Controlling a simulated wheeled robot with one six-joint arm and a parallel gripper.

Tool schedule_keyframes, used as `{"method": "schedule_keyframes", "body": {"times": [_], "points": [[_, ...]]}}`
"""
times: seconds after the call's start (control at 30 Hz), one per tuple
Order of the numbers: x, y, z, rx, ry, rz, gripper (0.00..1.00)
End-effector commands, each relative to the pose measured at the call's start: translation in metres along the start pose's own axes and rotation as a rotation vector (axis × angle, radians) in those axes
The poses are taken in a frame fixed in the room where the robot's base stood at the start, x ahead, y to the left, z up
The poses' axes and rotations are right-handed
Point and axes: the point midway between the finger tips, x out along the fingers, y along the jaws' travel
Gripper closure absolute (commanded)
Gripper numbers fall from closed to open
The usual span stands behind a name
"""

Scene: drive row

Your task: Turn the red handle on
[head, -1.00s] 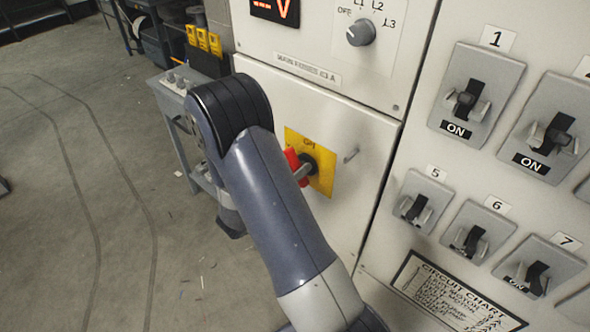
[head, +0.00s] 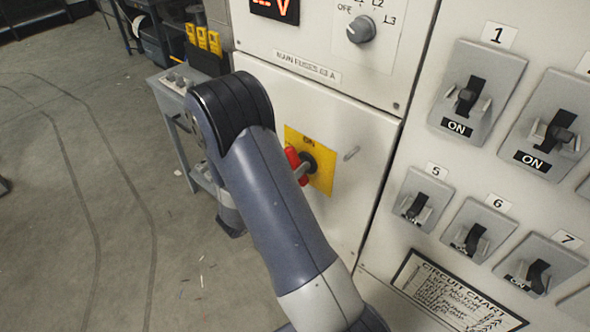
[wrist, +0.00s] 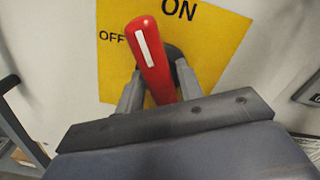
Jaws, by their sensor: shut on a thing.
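The red handle (wrist: 151,60) carries a white stripe and sits on a yellow plate (wrist: 225,60) marked OFF and ON. In the wrist view it tilts slightly left of upright, with its tip between the OFF and ON marks. My gripper (wrist: 158,88) is shut on the handle, one grey finger on each side of its lower part. In the head view the red handle (head: 292,158) shows at the left of the yellow plate (head: 325,165), partly hidden by my arm.
The plate is on a pale cabinet door (head: 360,135). Above it is a grey selector knob (head: 361,29). Numbered black switches (head: 470,96) fill the panel at right, above a circuit chart (head: 455,292). A grey stand (head: 177,85) is behind my arm. Floor at left is open.

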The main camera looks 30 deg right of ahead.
Motion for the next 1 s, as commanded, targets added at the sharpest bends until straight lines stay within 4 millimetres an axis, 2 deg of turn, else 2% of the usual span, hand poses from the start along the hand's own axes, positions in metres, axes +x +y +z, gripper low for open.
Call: {"method": "schedule_keyframes", "body": {"times": [0.6, 1.0], "points": [[0.0, -0.001, -0.0044, 0.4, 0.0, -0.001, 1.0], [-0.0001, -0.0034, -0.0026, 0.541, 0.001, 0.0, 1.0]]}}
